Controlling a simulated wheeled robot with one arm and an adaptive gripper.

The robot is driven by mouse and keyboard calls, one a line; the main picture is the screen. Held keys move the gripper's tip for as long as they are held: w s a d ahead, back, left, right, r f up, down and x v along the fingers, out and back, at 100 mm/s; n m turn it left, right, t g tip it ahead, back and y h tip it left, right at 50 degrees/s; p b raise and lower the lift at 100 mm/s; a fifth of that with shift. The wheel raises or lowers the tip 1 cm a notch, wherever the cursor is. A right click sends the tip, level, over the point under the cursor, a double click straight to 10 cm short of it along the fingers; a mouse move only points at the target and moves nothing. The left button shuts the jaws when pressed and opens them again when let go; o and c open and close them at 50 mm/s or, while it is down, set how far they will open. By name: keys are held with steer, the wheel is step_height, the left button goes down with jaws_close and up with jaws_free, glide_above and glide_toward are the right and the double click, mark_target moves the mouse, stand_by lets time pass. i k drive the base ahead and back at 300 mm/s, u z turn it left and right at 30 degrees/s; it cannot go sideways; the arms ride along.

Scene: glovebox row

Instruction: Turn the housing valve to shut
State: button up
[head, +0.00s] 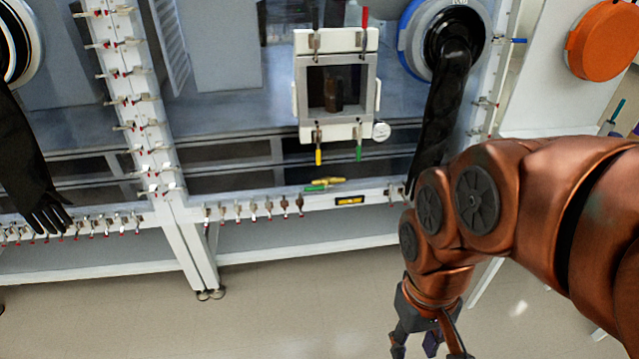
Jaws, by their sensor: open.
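I cannot tell for sure which part is the housing valve. A small blue lever handle (518,41) sticks out to the right from the glovebox's right frame post. Another blue handle (617,112) shows at the right edge, below an orange round cover. Yellow and green handles (325,184) lie along the glovebox's lower front edge. My gripper (430,347) is open at the bottom of the head view, pointing down over the floor, well away from these handles. Its fingertips are partly cut off by the frame. A small purple patch shows between the fingers; I cannot tell what it is.
A white-framed square door (302,98) has red, black, yellow and green levers. Black gloves hang from the ports at right (446,110) and left (38,185). The orange cover (603,41) is at upper right. Open floor (300,310) lies in front.

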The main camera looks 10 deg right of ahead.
mark_target(329, 186)
steer(key=k, duration=0.65)
steer(key=u, duration=0.65)
steer(key=i, duration=0.55)
steer(key=u, duration=0.75)
steer(key=i, duration=0.7)
steer(key=z, duration=0.7)
steer(key=i, duration=0.55)
steer(key=z, duration=0.55)
